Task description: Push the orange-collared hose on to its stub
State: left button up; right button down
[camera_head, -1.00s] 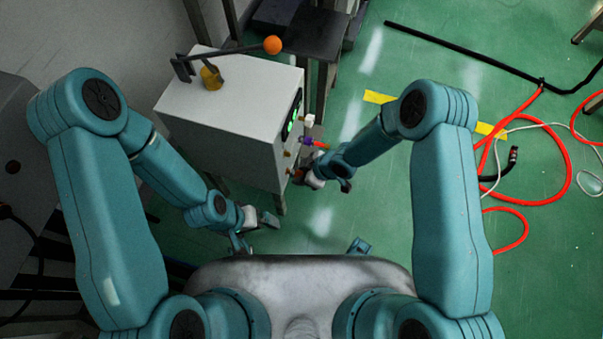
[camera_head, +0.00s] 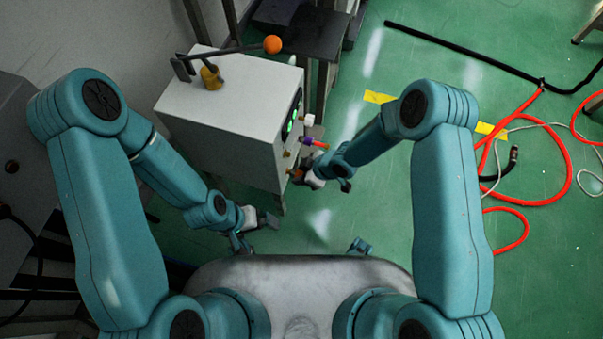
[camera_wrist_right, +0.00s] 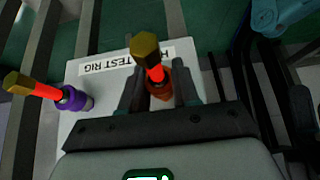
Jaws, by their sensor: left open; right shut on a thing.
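The orange-collared hose is a short red piece with a brass hex end (camera_wrist_right: 146,48) and an orange collar (camera_wrist_right: 158,88). In the right wrist view my right gripper (camera_wrist_right: 159,84) is shut on its collar, one dark finger on each side. In the head view my right gripper (camera_head: 301,176) is at the lower front of the grey-white cabinet (camera_head: 225,112), with a bit of orange beside it. Whether the collar is seated on its stub is hidden by the gripper. My left gripper (camera_head: 262,222) is open and empty, below the cabinet's near corner.
A purple-collared hose (camera_head: 311,142) sticks out from the cabinet front above my right gripper; it also shows in the right wrist view (camera_wrist_right: 72,98). An orange ball-ended lever (camera_head: 272,45) is on top. Red hoses (camera_head: 525,203) and a black cable lie on the floor at right.

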jog(key=shift+w+a, duration=0.15)
jog(key=shift+a, duration=0.2)
jog(key=c, duration=0.8)
grip_release()
jog(key=shift+o, duration=0.2)
jog(key=p+v, duration=0.7)
jog(key=v, duration=0.9)
jog(key=shift+r, duration=0.1)
